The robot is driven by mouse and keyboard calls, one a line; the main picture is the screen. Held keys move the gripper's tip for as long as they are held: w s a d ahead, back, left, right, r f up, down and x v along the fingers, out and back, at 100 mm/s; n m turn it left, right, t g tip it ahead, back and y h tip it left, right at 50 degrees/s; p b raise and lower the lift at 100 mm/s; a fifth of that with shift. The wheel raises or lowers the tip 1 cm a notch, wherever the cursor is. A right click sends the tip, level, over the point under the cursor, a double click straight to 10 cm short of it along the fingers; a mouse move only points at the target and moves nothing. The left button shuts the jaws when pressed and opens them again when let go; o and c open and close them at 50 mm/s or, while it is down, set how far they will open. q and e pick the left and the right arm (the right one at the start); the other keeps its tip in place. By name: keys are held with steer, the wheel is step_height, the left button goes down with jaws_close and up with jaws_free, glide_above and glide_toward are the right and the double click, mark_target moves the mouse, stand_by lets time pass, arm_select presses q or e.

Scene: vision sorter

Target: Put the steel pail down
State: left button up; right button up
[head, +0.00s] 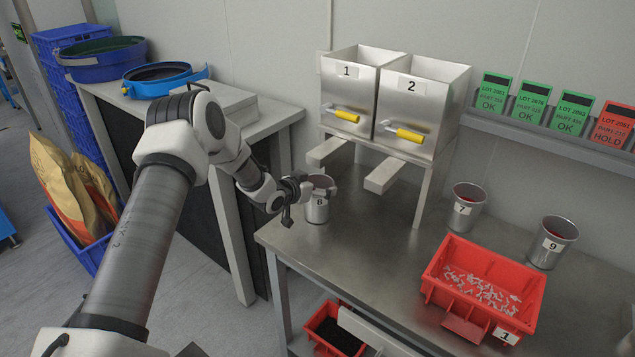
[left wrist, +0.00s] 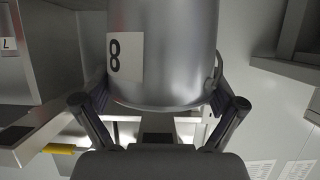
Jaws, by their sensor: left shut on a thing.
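The steel pail (head: 317,211) with a white label 8 is upright at the left end of the steel table (head: 372,235). My left gripper (head: 312,187) is shut on the pail near its rim. In the left wrist view the pail (left wrist: 185,50) fills the upper middle, between the two fingers of the left gripper (left wrist: 158,108). I cannot tell whether the pail's base touches the table. My right gripper is not in view.
Two hoppers marked 1 (head: 350,85) and 2 (head: 425,100) stand behind. Pails 7 (head: 466,212) and 9 (head: 550,248) and a red bin (head: 440,262) of small parts occupy the table's right. Clear steel lies between them and pail 8.

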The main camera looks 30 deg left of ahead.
arm_select(q)
steer(key=shift+f, duration=0.2)
steer(key=o, duration=1.3)
steer(key=shift+r, duration=0.15)
